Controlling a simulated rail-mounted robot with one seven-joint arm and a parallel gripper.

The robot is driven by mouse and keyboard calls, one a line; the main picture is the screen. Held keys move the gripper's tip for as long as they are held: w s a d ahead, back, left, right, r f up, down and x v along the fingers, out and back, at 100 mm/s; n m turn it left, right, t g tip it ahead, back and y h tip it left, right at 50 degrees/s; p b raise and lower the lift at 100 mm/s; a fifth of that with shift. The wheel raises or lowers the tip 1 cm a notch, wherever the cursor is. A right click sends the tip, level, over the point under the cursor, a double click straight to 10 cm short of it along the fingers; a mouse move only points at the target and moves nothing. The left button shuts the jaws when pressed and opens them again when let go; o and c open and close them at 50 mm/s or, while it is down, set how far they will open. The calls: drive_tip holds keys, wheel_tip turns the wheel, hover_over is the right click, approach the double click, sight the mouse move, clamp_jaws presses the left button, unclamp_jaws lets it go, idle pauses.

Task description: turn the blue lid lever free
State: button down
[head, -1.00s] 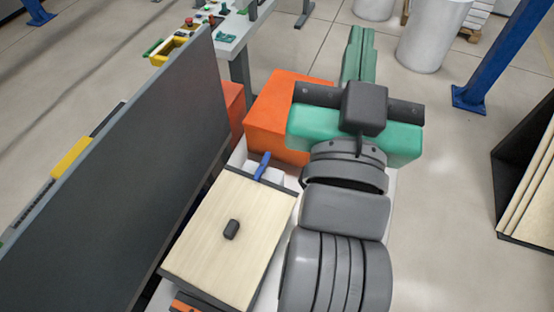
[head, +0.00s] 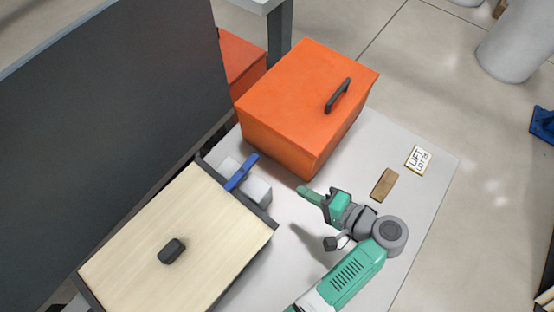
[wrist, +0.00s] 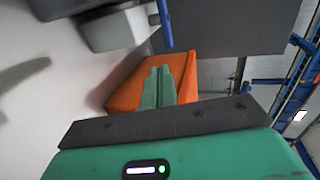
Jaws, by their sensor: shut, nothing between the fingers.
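The blue lever (head: 241,172) sits across the far edge of the box with the pale wooden lid (head: 150,235). One end lies at the lid's edge and the other points away from it, over a whitish block (head: 257,191). In the wrist view the lever (wrist: 165,22) shows at the top, beyond the fingers. My gripper (head: 303,190) is to the right of the lever, apart from it, near the orange box's lower corner. Its green fingers (wrist: 158,72) are together with nothing between them.
An orange box (head: 310,100) with a dark handle (head: 338,95) stands just beyond my gripper. A brown block (head: 384,185) and a lettered tag (head: 418,159) lie on the white table (head: 435,190) at right. A tall dark panel (head: 110,100) rises at left.

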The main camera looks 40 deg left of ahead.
approach(242, 172)
drive_tip(key=w+a+f, duration=0.3)
drive_tip(key=w+a, duration=0.1)
drive_tip(key=a, duration=0.2)
drive_tip(key=shift+s+d, duration=0.1)
drive_tip(key=shift+s, duration=0.1)
